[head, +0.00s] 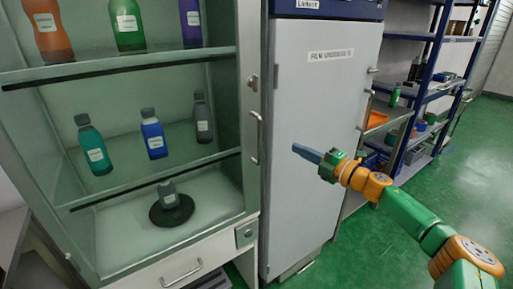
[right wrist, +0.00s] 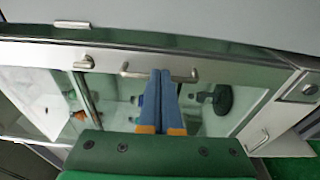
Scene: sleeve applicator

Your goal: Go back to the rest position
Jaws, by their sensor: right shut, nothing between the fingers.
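My right gripper (head: 298,149) is in front of the tall grey cabinet door, its arm reaching in from the lower right of the head view. Its blue fingers are together with nothing between them; they also show in the right wrist view (right wrist: 161,75). There, the fingertips overlap a bar handle (right wrist: 128,71) of the glass-fronted cabinet. In the head view the gripper is apart from this cabinet's handle (head: 256,137), to its right. My left gripper is in neither view.
A blue-framed shelf rack (head: 424,80) is at right. Green floor (head: 470,165) is open there.

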